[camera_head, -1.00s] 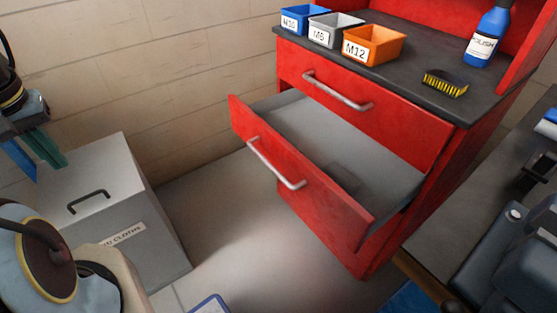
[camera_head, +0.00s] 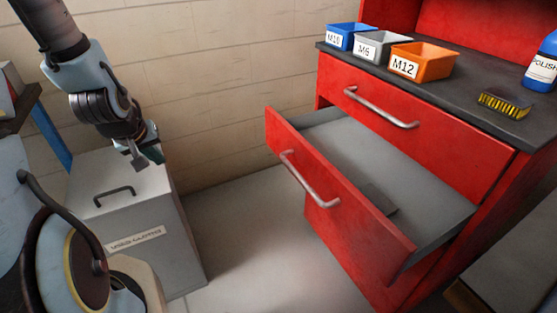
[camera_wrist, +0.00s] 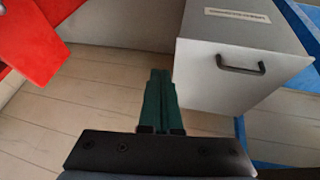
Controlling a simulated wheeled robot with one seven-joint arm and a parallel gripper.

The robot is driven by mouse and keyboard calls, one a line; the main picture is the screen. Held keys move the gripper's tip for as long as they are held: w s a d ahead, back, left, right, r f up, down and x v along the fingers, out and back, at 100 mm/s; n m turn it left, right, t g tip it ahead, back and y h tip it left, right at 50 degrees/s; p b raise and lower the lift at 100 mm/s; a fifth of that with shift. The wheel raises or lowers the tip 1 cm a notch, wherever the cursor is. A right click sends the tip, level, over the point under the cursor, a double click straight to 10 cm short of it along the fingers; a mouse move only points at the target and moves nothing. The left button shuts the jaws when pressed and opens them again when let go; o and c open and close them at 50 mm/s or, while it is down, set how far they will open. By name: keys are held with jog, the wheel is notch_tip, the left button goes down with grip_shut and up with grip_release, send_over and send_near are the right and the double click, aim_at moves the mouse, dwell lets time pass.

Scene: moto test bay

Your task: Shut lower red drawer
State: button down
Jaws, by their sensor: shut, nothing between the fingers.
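The lower red drawer (camera_head: 335,195) of the red cabinet stands pulled out, with a silver bar handle (camera_head: 308,180) on its front. A flat dark item (camera_head: 378,199) lies inside on the grey drawer floor. The upper red drawer (camera_head: 410,110) is shut. My gripper (camera_head: 148,158) is at the left, above the grey used-cloths bin and well apart from the drawer. In the wrist view its green fingers (camera_wrist: 160,85) are together and empty. A red panel (camera_wrist: 25,40) shows at the upper left there; I cannot tell which part of the cabinet it is.
The grey bin (camera_head: 150,255) with a black handle stands left of the cabinet; it also shows in the wrist view (camera_wrist: 215,75). Floor (camera_head: 245,235) between bin and drawer is clear. Blue, grey and orange bins (camera_head: 425,62), a brush (camera_head: 505,104) and a polish bottle (camera_head: 543,68) stand on top.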

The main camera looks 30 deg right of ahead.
jog(key=d+f+n+t+h+b, duration=0.15)
jog(key=d+f+h+b, duration=0.35)
jog(key=d+f, duration=0.6)
jog(key=n+t+h+b, duration=0.55)
jog(key=n+b, duration=0.25)
jog(key=b, duration=0.3)
send_near(278, 139)
jog(key=w+a+x, duration=0.1)
jog(key=x, duration=0.4)
jog(key=shift+s+d+r, duration=0.1)
jog(key=shift+s+d, duration=0.05)
jog(key=shift+d, duration=0.65)
